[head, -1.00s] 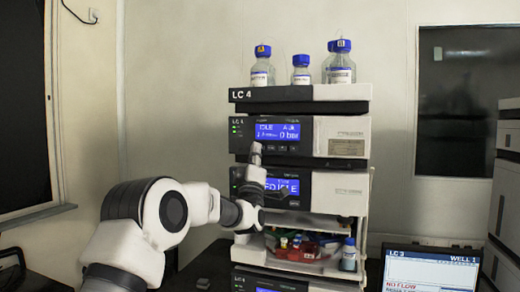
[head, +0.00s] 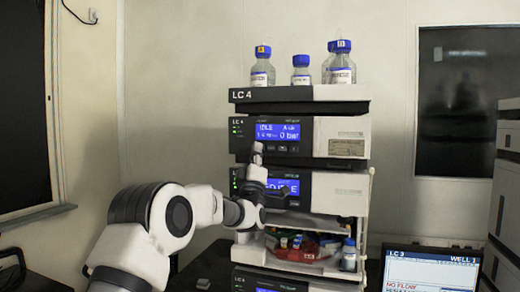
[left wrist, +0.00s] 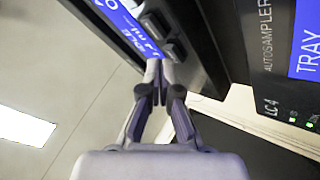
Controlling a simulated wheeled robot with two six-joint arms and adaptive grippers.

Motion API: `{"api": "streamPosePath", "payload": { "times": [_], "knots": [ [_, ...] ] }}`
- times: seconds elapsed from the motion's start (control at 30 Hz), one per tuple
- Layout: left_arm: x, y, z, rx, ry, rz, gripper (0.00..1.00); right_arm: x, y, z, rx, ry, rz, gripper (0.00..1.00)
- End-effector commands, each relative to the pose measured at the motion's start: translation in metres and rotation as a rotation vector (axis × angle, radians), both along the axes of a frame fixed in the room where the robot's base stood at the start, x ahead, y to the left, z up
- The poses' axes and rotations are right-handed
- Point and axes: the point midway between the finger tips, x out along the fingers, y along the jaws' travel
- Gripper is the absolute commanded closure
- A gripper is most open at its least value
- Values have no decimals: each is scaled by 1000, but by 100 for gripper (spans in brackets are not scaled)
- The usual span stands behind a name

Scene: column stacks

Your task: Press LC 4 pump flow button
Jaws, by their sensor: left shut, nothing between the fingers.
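The LC 4 pump module (head: 300,137) is the upper unit of the stack, with a blue screen (head: 278,131) reading IDLE and 0 bar. A row of small dark buttons (head: 283,149) lies under that screen; the buttons also show in the left wrist view (left wrist: 174,49). My left gripper (head: 257,149) is shut and empty, its tips at the left end of this row. In the left wrist view its tips (left wrist: 161,70) are close to the panel beside the buttons. I cannot tell whether they touch. My right gripper is not in view.
Below the pump is the autosampler (head: 340,190), its screen partly hidden by my gripper. An open bay with vials (head: 295,245) lies beneath. Bottles (head: 341,65) stand on the top tray (head: 300,93).

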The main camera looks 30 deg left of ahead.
Motion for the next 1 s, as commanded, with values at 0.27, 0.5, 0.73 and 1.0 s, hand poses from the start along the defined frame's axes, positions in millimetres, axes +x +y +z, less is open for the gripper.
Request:
{"api": "streamPosePath", "payload": {
  "times": [0.27,0.5,0.73,1.0],
  "knots": [
    [4,1,0,0,1,0,100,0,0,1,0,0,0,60],
    [6,1,0,0,0,0,100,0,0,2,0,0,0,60],
    [7,1,0,0,1,-1,100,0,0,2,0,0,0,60],
    [1,0,-3,0,-1,1,100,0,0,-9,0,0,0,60]
  ]
}}
